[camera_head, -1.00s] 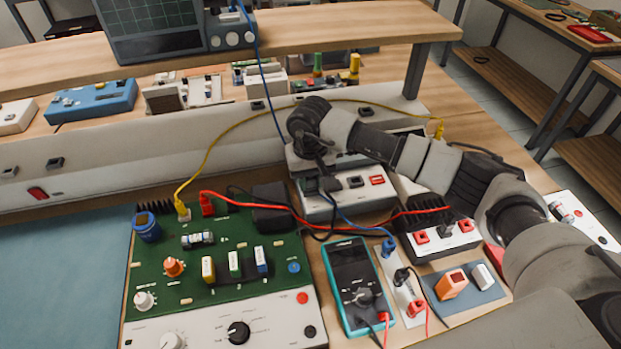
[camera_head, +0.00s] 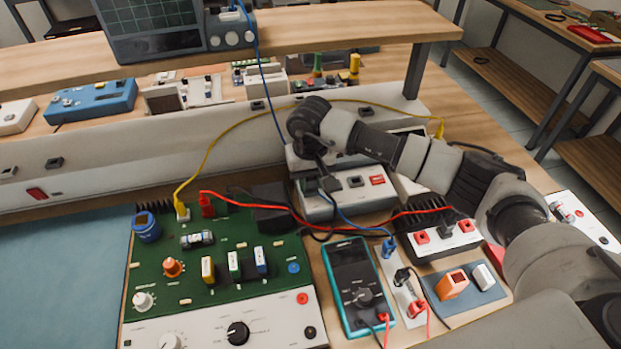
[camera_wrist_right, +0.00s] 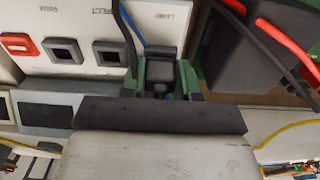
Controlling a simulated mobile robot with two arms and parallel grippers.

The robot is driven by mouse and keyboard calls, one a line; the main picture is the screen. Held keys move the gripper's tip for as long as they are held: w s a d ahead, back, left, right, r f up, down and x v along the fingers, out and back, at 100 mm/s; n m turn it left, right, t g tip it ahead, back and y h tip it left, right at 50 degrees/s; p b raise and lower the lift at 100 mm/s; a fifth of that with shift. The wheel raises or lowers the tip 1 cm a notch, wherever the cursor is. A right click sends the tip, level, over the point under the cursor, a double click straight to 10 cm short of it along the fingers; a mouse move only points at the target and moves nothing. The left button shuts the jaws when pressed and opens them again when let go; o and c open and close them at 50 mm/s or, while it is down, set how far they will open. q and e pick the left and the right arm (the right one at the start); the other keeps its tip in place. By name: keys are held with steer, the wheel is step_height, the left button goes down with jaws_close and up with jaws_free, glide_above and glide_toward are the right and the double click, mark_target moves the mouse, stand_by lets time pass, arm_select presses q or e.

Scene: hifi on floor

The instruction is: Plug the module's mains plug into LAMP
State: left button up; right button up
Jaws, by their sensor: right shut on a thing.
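My right gripper (camera_head: 322,180) reaches down over the left end of a white socket box (camera_head: 352,204) in the head view. In the right wrist view its green fingers (camera_wrist_right: 163,82) are shut on a dark mains plug (camera_wrist_right: 160,74). The plug is at the box face beside the LAMP label (camera_wrist_right: 174,16). I cannot tell whether it is pushed in, as the gripper hides its underside. Two dark square sockets (camera_wrist_right: 63,50) and (camera_wrist_right: 112,52) and a red switch (camera_wrist_right: 17,45) lie in line with it. The green circuit module (camera_head: 220,262) stands at front left. My left gripper is not in view.
Black, blue and red cables run around the box. A multimeter (camera_head: 357,285), a white strip with plugs (camera_head: 402,285) and a box with red sockets (camera_head: 440,240) stand close by. A black block (camera_head: 270,207) is left of the gripper. A blue mat (camera_head: 60,280) is clear.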

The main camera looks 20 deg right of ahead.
stand_by(0.5)
steer(key=o, duration=1)
steer(key=shift+c, duration=0.2)
step_height(320, 180, up, 10)
steer(key=shift+f+b, duration=0.1)
steer(key=shift+b, duration=0.95)
steer(key=shift+r+p, duration=1.15)
steer(key=shift+r, duration=1.8)
